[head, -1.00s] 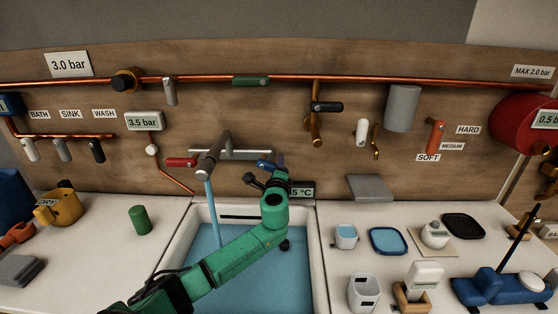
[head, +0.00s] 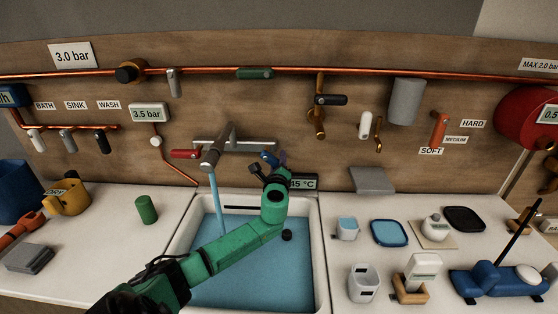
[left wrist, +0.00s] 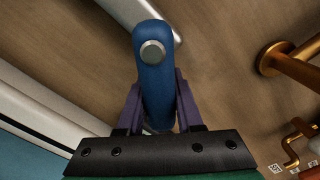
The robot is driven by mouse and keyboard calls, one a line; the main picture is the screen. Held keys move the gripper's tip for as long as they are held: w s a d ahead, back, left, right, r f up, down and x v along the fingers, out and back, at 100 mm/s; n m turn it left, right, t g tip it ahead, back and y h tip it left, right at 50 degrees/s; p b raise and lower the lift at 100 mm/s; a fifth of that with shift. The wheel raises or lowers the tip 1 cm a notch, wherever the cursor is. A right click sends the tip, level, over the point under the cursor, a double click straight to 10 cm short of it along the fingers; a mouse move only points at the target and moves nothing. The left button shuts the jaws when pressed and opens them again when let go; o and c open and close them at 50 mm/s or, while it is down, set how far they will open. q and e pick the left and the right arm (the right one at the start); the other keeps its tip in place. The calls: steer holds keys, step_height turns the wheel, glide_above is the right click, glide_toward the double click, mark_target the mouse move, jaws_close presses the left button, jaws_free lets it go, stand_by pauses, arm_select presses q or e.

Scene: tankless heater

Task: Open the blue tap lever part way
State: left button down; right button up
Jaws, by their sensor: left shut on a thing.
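The blue tap lever (head: 268,157) sits at the right end of the grey mixer tap (head: 232,146) above the sink. In the left wrist view the blue lever (left wrist: 155,75) stands between the purple fingers of my left gripper (left wrist: 156,108), which is shut on it. In the head view my left gripper (head: 277,162) partly hides the lever. A red lever (head: 186,154) is at the tap's left end. Water runs from the spout into the sink (head: 322,250). My right gripper is not in view.
A display reading about 45 °C (head: 303,182) is just right of my left gripper. A grey block (head: 371,180) is farther right against the panel. A brass valve with a black handle (head: 331,100) is above. A green cylinder (head: 147,209) stands on the left counter.

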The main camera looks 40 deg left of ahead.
arm_select(q)
steer(key=c, duration=0.6)
jaws_free()
steer(key=shift+o, duration=0.2)
steer(key=b+v, duration=0.1)
steer(key=v, duration=1.3)
steer(key=shift+s+d+b, duration=0.2)
steer(key=shift+d+b, duration=0.05)
steer(key=shift+b, duration=0.1)
